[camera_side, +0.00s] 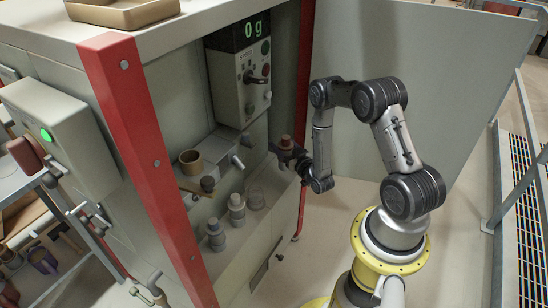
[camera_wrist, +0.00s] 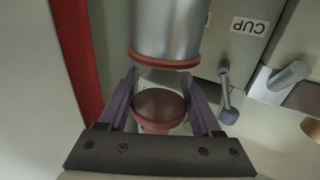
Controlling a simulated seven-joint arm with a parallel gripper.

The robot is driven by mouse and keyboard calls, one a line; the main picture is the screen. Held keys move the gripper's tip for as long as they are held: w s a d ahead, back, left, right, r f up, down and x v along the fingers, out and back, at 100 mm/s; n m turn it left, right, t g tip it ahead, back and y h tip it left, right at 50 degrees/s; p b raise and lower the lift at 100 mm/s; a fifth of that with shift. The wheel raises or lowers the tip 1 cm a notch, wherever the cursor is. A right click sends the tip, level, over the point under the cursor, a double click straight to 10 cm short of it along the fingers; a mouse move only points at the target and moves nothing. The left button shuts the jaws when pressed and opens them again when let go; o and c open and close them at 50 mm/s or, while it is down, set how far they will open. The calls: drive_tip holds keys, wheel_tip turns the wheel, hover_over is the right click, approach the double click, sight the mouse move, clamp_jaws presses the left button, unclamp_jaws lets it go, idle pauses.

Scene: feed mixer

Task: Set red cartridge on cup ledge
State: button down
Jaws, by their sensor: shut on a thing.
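My gripper (camera_side: 290,157) is shut on the red cartridge (camera_side: 287,141), which is held upright in front of the machine's right part, apart from any shelf. In the wrist view, upside down, my gripper's fingers (camera_wrist: 161,92) close on both sides of its narrow neck. The cartridge there shows a grey metal body (camera_wrist: 166,28), a red band and a reddish-brown cap (camera_wrist: 158,106). The cup ledge (camera_side: 222,141) is the grey shelf to the left of my gripper, with a tan cup (camera_side: 190,162) on its left part. A CUP label (camera_wrist: 249,25) shows in the wrist view.
Two grey cartridges (camera_side: 236,207) (camera_side: 215,237) stand on a lower shelf, beside a clear ring-like seat (camera_side: 256,198). A dark-capped piece (camera_side: 208,184) is below the cup. Grey pegs (camera_side: 238,161) stick out near the ledge. The red post (camera_side: 145,150) stands left.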

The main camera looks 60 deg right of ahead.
drive_tip(key=shift+w+d+f, duration=0.55)
drive_tip(key=shift+w+f, duration=0.35)
drive_tip(key=shift+f, duration=0.7)
drive_tip(key=shift+w+d+f, duration=0.6)
drive_tip(key=shift+w+f, duration=0.35)
drive_tip(key=shift+f, duration=0.65)
drive_tip(key=shift+w+d+f, duration=0.55)
drive_tip(key=shift+w+f, duration=0.35)
drive_tip(key=shift+f, duration=0.7)
drive_tip(key=shift+f, duration=0.15)
drive_tip(key=shift+c, duration=0.3)
unclamp_jaws()
drive_tip(key=shift+r, duration=0.2)
drive_tip(key=v, duration=1.2)
drive_tip(key=shift+d, duration=0.1)
